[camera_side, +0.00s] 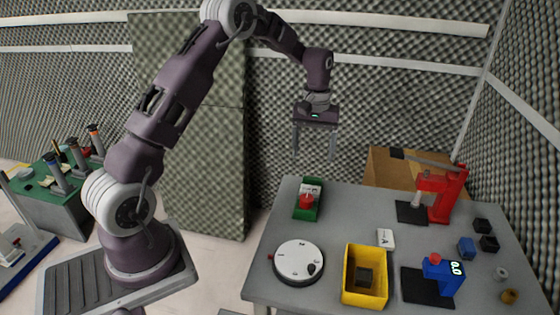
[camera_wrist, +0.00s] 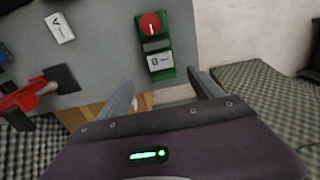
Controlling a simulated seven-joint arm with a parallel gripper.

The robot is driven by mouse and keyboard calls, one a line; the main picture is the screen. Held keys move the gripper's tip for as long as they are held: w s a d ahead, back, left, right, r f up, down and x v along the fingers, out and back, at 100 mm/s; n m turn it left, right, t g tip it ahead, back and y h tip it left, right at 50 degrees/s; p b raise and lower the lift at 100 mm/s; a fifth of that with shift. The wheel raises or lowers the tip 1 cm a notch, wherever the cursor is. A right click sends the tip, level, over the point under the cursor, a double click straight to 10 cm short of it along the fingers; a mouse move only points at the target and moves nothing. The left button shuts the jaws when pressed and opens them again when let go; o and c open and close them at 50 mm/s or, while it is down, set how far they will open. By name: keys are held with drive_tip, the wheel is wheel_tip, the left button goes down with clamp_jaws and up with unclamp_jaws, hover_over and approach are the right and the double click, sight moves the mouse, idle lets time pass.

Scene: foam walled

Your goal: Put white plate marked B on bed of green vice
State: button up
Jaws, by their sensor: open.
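The green vice (camera_side: 307,211) stands at the table's back left, with a red round knob on top; it also shows in the wrist view (camera_wrist: 167,74). A white plate (camera_side: 311,189) lies at its far end, within the green edges; in the wrist view this plate (camera_wrist: 159,62) carries a small dark mark that looks like B. A second white plate (camera_side: 385,238), marked A, lies flat on the table, also in the wrist view (camera_wrist: 59,28). My gripper (camera_side: 314,157) is open and empty above the vice, clear of it; its fingers show in the wrist view (camera_wrist: 160,82).
A white round dial (camera_side: 299,261) and a yellow bin (camera_side: 348,284) with a dark block inside stand at the front. A red press (camera_side: 441,190), a blue device (camera_side: 445,274) and several small blocks fill the right. The table's middle is mostly clear.

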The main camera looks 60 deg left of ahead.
drive_tip(key=s+d+r+m+t, duration=0.1)
drive_tip(key=s+d+r+m, duration=0.1)
drive_tip(key=s+d+r, duration=0.5)
drive_tip(key=s+d+r+m+t, duration=0.2)
drive_tip(key=s+d+r, duration=0.15)
drive_tip(key=r, duration=0.55)
drive_tip(key=s+d+m+t, duration=0.1)
drive_tip(key=s+d+m, duration=0.1)
drive_tip(key=s, duration=0.8)
drive_tip(key=s+d+m+t, duration=0.1)
drive_tip(key=s+d+m, duration=0.2)
drive_tip(key=s, duration=0.7)
drive_tip(key=shift+s+d+r+t, duration=0.3)
drive_tip(key=shift+s+d+r, duration=0.1)
drive_tip(key=shift+d+r, duration=0.05)
